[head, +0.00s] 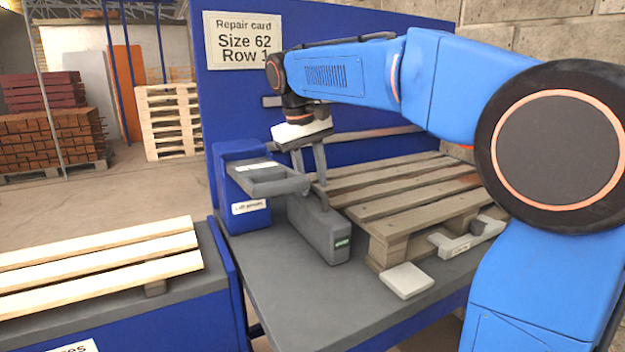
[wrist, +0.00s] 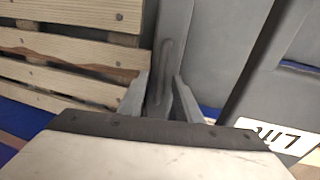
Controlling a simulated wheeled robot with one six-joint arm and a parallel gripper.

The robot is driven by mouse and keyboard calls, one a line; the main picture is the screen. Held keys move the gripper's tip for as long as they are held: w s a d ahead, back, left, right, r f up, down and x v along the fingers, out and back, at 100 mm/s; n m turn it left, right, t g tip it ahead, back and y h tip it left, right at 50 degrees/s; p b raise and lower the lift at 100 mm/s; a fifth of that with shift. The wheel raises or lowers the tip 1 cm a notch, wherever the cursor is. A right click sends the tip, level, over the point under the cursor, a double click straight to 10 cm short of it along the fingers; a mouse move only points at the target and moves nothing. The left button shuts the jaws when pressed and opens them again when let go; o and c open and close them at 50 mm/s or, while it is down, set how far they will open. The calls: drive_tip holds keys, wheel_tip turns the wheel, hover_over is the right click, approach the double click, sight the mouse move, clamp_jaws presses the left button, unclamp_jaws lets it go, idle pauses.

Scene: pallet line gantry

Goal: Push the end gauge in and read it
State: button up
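The end gauge looks to be the grey upright block (head: 325,235) with a small green-lit window on its front end, standing on the grey bench left of the worn pallet (head: 400,192). My gripper (head: 311,178) is above its far part with the fingers pointing down and a gap between them. In the wrist view, my gripper (wrist: 160,98) has its fingers on either side of a grey bar (wrist: 166,50) with a rounded groove. I cannot tell if they touch it. The window's reading is too small to make out.
A blue box with a grey tray (head: 268,182) and a white label stands close left of the gauge. A pale square block (head: 407,280) and a grey handled tool (head: 468,238) lie in front of the pallet. A card (head: 243,40) says "Size 62 Row 1".

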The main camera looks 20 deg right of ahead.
drive_tip(key=shift+c, duration=0.7)
clamp_jaws()
drive_tip(key=shift+s+a, duration=0.1)
drive_tip(key=shift+a, duration=0.25)
drive_tip(key=shift+o, duration=0.7)
unclamp_jaws()
drive_tip(key=shift+r, duration=0.1)
drive_tip(key=a+r, duration=0.3)
drive_tip(key=r, duration=1.4)
drive_tip(key=shift+s+a, duration=0.15)
drive_tip(key=shift+s, duration=0.15)
